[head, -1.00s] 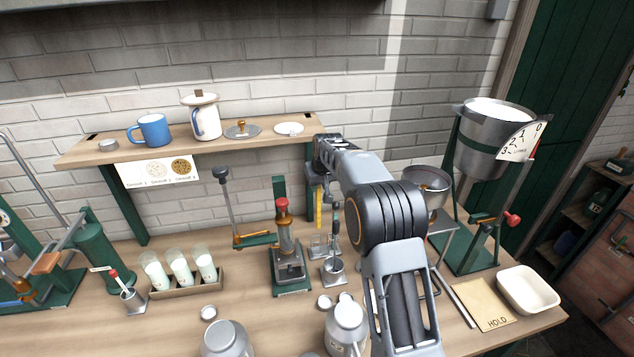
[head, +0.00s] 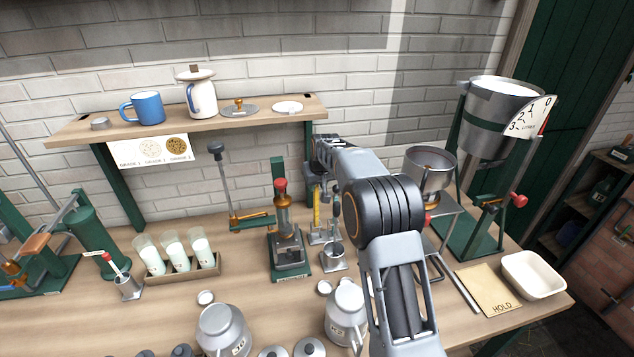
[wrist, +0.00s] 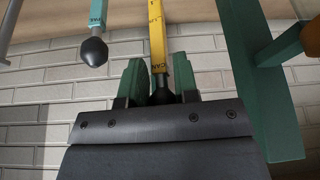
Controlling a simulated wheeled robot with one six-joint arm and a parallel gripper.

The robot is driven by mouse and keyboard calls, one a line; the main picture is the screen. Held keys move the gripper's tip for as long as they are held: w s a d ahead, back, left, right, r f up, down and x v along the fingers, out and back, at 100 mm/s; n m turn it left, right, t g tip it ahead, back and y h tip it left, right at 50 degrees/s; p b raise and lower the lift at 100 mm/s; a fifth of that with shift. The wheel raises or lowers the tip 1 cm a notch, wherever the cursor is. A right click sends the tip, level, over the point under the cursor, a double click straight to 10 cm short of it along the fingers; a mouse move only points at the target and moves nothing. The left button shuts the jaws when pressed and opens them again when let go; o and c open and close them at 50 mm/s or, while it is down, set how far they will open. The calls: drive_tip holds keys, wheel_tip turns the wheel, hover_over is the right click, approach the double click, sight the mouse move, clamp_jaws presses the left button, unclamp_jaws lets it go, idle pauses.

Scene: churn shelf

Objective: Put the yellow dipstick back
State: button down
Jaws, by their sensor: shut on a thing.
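The yellow dipstick (head: 317,210) hangs upright below my gripper, over the bench. In the wrist view the yellow dipstick (wrist: 157,35) has dark lettering and a black knob. My gripper (wrist: 160,80) is shut on it near the knob, between green finger pads. In the head view its lower end is at a small clear holder (head: 319,236); I cannot tell whether it is inside. A teal dipstick (wrist: 97,22) with a black knob stands beside it in the wrist view, apart from my gripper. My arm hides part of this area in the head view.
A green press (head: 288,245) is close on the left, and the shelf (head: 220,120) is behind. A metal bowl on a stand (head: 430,170) is to the right. Milk cans (head: 345,310) stand at the front.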

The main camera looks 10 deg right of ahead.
sight(317, 197)
drive_tip(key=shift+f+b, duration=1.75)
drive_tip(key=shift+f, duration=1.05)
drive_tip(key=c, duration=0.8)
unclamp_jaws()
drive_tip(key=shift+r, duration=0.1)
